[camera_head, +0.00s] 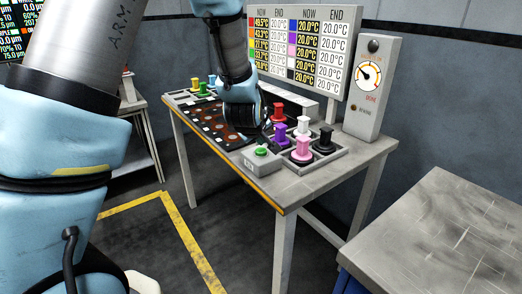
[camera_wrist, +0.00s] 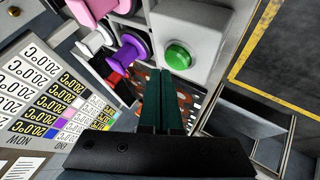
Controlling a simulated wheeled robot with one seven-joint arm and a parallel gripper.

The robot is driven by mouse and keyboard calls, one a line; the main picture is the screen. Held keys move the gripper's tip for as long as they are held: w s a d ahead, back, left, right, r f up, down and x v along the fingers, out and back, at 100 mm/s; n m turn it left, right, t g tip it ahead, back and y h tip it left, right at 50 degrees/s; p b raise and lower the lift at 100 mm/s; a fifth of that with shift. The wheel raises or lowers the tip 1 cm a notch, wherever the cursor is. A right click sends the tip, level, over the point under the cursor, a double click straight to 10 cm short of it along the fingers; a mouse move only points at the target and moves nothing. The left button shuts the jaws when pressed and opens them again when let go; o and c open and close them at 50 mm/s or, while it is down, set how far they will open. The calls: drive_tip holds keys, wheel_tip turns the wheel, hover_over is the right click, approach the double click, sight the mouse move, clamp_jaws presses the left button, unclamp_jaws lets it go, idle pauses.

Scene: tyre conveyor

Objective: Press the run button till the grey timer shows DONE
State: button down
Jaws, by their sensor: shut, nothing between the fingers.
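The run button is a green button (camera_head: 261,151) on a grey box at the table's front edge. It shows large in the wrist view (camera_wrist: 178,56). The grey timer (camera_head: 363,110) stands at the table's right end, with a round dial (camera_head: 368,77), a needle pointing to the left part of its scale, red lettering below and a dark lamp on top. My gripper (camera_wrist: 166,73) is shut and empty. In the wrist view its fingertips lie just below the green button in the picture; I cannot tell the gap. In the head view the fingers are hard to make out.
Red, white, purple, pink and black spools stand in a tray (camera_head: 318,163) right of the button. A temperature board (camera_head: 317,50) stands behind. Yellow and green pieces sit at the far left end. A grey table (camera_head: 440,230) stands at the right.

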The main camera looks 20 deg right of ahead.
sight(261, 152)
drive_tip(key=shift+f, duration=0.1)
drive_tip(key=shift+f+b, duration=0.3)
drive_tip(key=shift+b, duration=0.2)
drive_tip(key=shift+f+b, duration=0.55)
drive_tip(key=shift+f, duration=0.05)
idle(0.5)
drive_tip(key=shift+r, duration=0.15)
idle(0.3)
drive_tip(key=shift+r+p, duration=0.65)
drive_tip(key=shift+r, duration=0.2)
drive_tip(key=shift+r, duration=0.15)
drive_tip(key=shift+r+p, duration=1.75)
drive_tip(key=shift+r, duration=0.6)
